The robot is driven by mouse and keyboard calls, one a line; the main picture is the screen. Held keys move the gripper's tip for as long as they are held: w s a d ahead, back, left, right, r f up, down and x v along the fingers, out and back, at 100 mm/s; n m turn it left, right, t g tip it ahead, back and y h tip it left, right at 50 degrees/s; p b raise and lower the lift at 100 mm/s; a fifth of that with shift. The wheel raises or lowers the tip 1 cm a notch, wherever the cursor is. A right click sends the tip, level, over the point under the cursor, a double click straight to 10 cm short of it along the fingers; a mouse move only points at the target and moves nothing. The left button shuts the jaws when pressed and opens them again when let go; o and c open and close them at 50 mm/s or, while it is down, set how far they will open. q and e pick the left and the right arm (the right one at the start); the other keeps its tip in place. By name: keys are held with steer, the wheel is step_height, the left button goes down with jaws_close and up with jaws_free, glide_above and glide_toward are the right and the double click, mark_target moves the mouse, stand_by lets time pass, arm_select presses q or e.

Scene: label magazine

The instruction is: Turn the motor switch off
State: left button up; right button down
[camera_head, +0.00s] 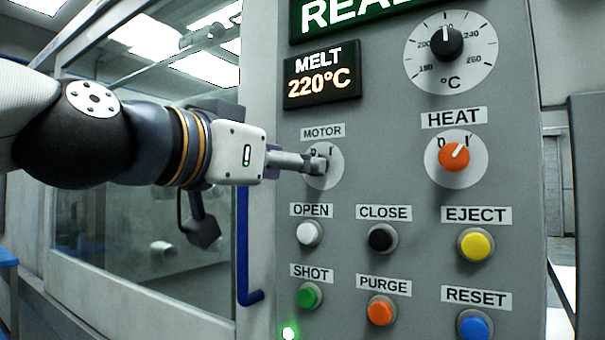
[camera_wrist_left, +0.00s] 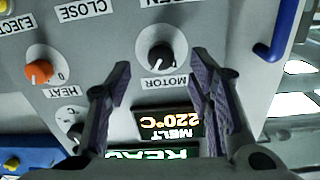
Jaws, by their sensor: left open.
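The motor switch is a small dark knob on a pale round dial (camera_head: 334,172) under the MOTOR label on the grey control panel. In the left wrist view, upside down, the motor knob (camera_wrist_left: 159,58) shows clearly, with a pale mark that seems to point toward the I side. My left gripper (camera_head: 320,163) reaches in from the left, its tips at the knob and partly hiding it. In the wrist view my left gripper (camera_wrist_left: 157,70) is open, its fingers on either side of the knob's line. I cannot tell whether they touch it. My right gripper is not in view.
The orange HEAT knob (camera_head: 454,151) is to the right. Below are the white OPEN button (camera_head: 309,233), black CLOSE button (camera_head: 382,238) and several coloured buttons. The MELT display (camera_head: 321,80) reads 220°C. A blue handle (camera_head: 243,260) stands by the panel's left edge.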

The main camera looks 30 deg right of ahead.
arm_select(q)
steer(key=x, duration=0.5)
steer(key=shift+w+d+r+p, duration=0.15)
steer(key=shift+w+d+p, duration=0.05)
steer(key=shift+d+p, duration=0.1)
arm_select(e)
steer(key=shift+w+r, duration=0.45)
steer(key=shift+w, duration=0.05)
arm_select(q)
jaws_close()
